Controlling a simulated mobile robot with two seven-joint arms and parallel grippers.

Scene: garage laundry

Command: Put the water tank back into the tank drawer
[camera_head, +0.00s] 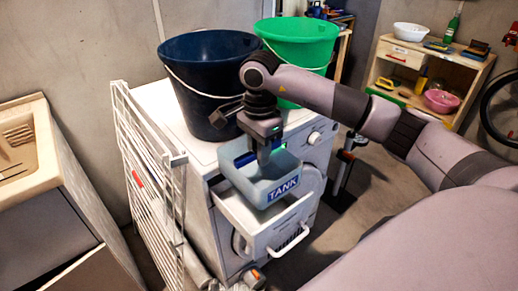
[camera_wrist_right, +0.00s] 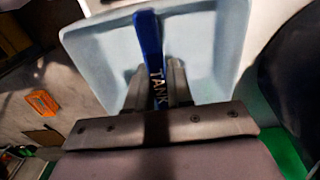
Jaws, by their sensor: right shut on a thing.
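The water tank (camera_head: 252,187) is a light blue, open-topped box with a blue TANK label on its front. My right gripper (camera_head: 266,158) reaches down into it from above. In the right wrist view my right gripper (camera_wrist_right: 156,75) is shut on the tank's blue handle bar, with the pale tank (camera_wrist_right: 208,45) around it. The tank drawer (camera_head: 262,238) is white and pulled out of the washing machine (camera_head: 200,150). The tank is over the drawer, and its lower part overlaps the drawer opening. I cannot tell whether it touches the drawer floor. My left gripper is not in view.
A dark blue bucket (camera_head: 205,75) and a green bucket (camera_head: 305,48) stand on the machine, close behind the gripper. A white drying rack (camera_head: 150,170) stands against its left side. A sink cabinet (camera_head: 40,165) is at far left, a wooden shelf (camera_head: 470,75) at back right.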

